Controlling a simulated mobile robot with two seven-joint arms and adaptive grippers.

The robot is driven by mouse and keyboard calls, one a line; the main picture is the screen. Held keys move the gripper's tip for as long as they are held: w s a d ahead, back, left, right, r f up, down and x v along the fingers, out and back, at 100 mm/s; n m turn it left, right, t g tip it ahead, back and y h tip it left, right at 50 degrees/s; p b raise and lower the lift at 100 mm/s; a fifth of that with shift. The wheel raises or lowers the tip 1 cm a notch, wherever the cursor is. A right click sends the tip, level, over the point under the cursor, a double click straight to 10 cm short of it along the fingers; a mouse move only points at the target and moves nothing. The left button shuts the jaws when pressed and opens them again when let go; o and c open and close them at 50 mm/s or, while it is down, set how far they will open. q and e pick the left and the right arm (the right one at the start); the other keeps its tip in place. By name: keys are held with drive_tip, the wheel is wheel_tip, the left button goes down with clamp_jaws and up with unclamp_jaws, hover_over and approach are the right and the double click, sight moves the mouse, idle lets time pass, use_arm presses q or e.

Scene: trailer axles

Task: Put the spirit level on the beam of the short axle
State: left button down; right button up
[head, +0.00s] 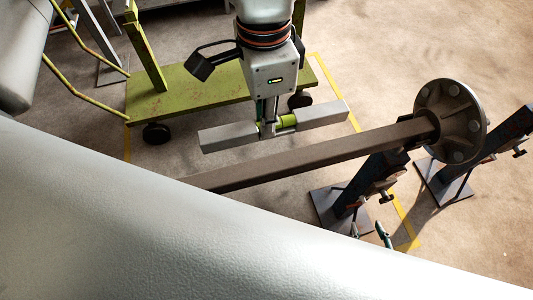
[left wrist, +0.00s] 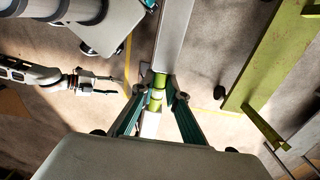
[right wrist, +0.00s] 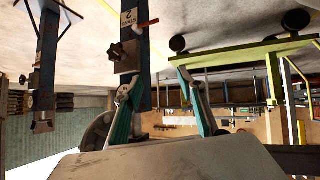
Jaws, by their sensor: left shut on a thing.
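The spirit level (head: 223,136) is a long grey bar with a green middle section. My left gripper (head: 268,130) points down and is shut on that green part. The level also shows in the left wrist view (left wrist: 175,35), between the fingers. In the head view it appears just beyond the brown axle beam (head: 320,154), roughly along it, with a gap between them; its height above the beam is unclear. The beam ends at a round bolted hub (head: 450,121); its other end is hidden behind my arm. My right gripper (right wrist: 155,82) is open and empty, low near a stand.
Dark blue stands (head: 352,203) stand by the hub end. Another stand (head: 470,160) is further right. A green wheeled cart (head: 190,92) is beyond the level. Yellow lines mark the floor, which is clear at upper right. My pale arm covers the lower left of the head view.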

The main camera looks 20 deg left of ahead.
use_arm(q)
wheel_tip(320, 180, down, 13)
drive_tip(key=shift+f+b, duration=0.15)
drive_tip(key=shift+b, duration=0.2)
drive_tip(key=c, duration=2)
unclamp_jaws()
wheel_tip(320, 180, up, 12)
drive_tip(key=shift+w+a+f, duration=0.1)
drive_tip(key=shift+f, duration=0.1)
drive_tip(key=shift+r, duration=0.25)
drive_tip(key=shift+f, duration=0.1)
